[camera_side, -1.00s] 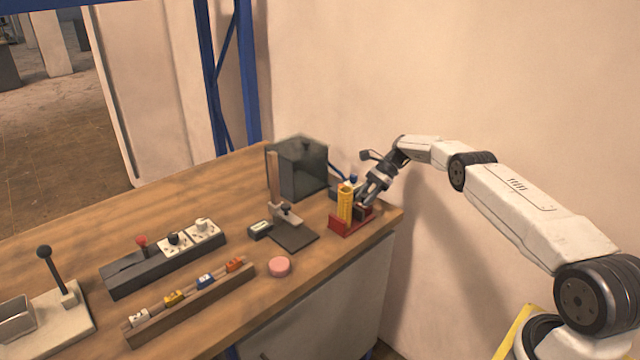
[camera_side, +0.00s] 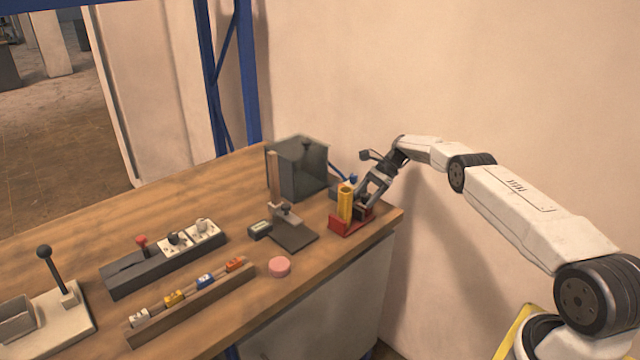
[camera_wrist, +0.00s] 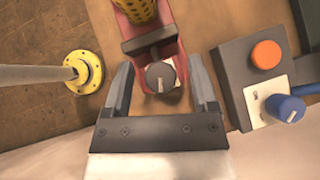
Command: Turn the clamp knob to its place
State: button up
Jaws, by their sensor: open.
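The clamp knob (camera_wrist: 160,75) is a round grey-black knob with a light pointer mark. In the wrist view it sits at the near end of the red clamp (camera_wrist: 128,28), beside a dark jaw block (camera_wrist: 150,38). A yellow perforated cylinder (camera_wrist: 136,8) stands in the clamp, cut off by the frame's top; it is upright in the side view (camera_side: 345,203). My gripper (camera_wrist: 160,70) is open, with one finger on each side of the knob and gaps visible. In the side view, my gripper (camera_side: 364,200) reaches down behind the clamp and hides the knob.
A grey box with an orange button (camera_wrist: 266,54) and blue knob (camera_wrist: 286,108) stands close to my right finger. A dark glassy chamber (camera_side: 297,168) and a stand (camera_side: 292,236) are left of the clamp. The bench's right edge is near; a yellow flange (camera_wrist: 84,72) shows left.

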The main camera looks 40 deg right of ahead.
aim_at(367, 195)
jog(key=shift+d, duration=0.1)
jog(key=shift+v, duration=1.5)
notch_tip(367, 195, up, 7)
jog(key=shift+w+a+r+n+h, duration=0.1)
jog(key=shift+w+a+n+h, duration=0.1)
jog(key=shift+a, duration=0.3)
jog(key=shift+w+a+r+n+h, duration=0.1)
jog(key=shift+a+r+n, duration=0.1)
jog(key=shift+a, duration=0.35)
jog(key=s+a+r+n+g+h, duration=0.1)
jog(key=s+a+n+h, duration=0.25)
jog(key=a, duration=0.35)
jog(key=s+a+r+n+h, duration=0.2)
jog(key=s+a+n, duration=0.25)
jog(key=a, duration=0.35)
jog(key=s+a+n+h, duration=0.1)
jog(key=s+a+n, duration=0.2)
jog(key=s, duration=0.3)
jog(key=s+a+f+n+t, duration=0.1)
jog(key=s+a+n, duration=0.2)
jog(key=s+n, duration=0.2)
jog(key=s+a+n+h, duration=0.1)
jog(key=s+a+n, duration=0.2)
jog(key=s, duration=0.6)
jog(key=shift+s+a+f+n+h, duration=0.25)
jog(key=shift+a+n+h, duration=0.1)
jog(key=shift+n, duration=0.15)
